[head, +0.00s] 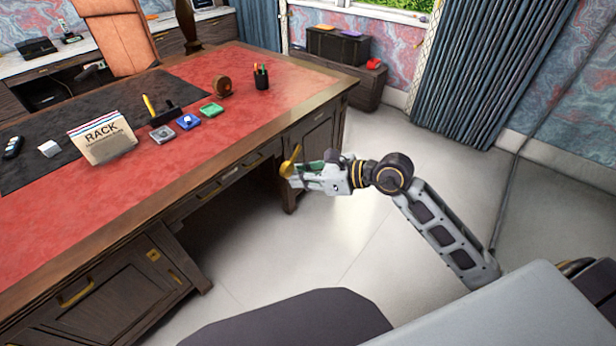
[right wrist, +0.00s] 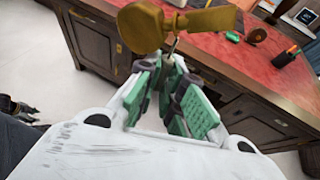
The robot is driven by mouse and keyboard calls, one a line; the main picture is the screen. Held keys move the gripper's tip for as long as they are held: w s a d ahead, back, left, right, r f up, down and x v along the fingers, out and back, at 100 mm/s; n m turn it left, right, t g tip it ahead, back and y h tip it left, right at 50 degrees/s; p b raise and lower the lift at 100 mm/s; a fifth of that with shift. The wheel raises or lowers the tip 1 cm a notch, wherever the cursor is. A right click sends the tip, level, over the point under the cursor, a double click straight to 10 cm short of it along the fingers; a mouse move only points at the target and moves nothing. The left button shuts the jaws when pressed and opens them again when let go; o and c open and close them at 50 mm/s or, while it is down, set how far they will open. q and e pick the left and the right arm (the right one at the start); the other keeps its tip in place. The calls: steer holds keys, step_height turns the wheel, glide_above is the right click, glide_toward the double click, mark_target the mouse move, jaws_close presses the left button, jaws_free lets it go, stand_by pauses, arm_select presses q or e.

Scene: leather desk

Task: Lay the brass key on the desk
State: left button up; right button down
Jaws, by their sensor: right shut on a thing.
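The brass key (head: 291,160) is held at the tip of my right gripper (head: 300,172), out in front of the desk's near edge and over the floor side. In the right wrist view the brass key (right wrist: 146,27) shows large at the top, with its shaft running to the right. The green-padded fingers of my right gripper (right wrist: 168,78) are shut on a thin piece just below the key. The desk (head: 160,190) has a red leather top with a wooden rim.
On the desk stand a rack box (head: 101,137), a pen cup (head: 261,77), a wooden roll (head: 222,86), and small grey, blue and green (head: 211,109) items. The red leather along the near side is clear. A drawer front (head: 235,175) lies below the rim.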

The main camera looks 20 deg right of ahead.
steer(key=a+r+n+g+y, duration=0.2)
steer(key=a+r+n+g, duration=0.1)
steer(key=a, duration=0.4)
steer(key=shift+r+n+g, duration=0.4)
steer(key=shift+r, duration=0.05)
steer(key=shift+a, duration=0.1)
stand_by(0.6)
steer(key=w+a+f+n+g+y, duration=0.1)
steer(key=w+a+f+n+g, duration=0.3)
steer(key=f+g, duration=0.1)
steer(key=shift+w+a+f+n, duration=0.25)
steer(key=shift+w+f+n, duration=0.05)
steer(key=shift+w+f, duration=0.1)
stand_by(0.5)
arm_select(q)
steer(key=shift+s, duration=0.1)
steer(key=shift+c, duration=0.2)
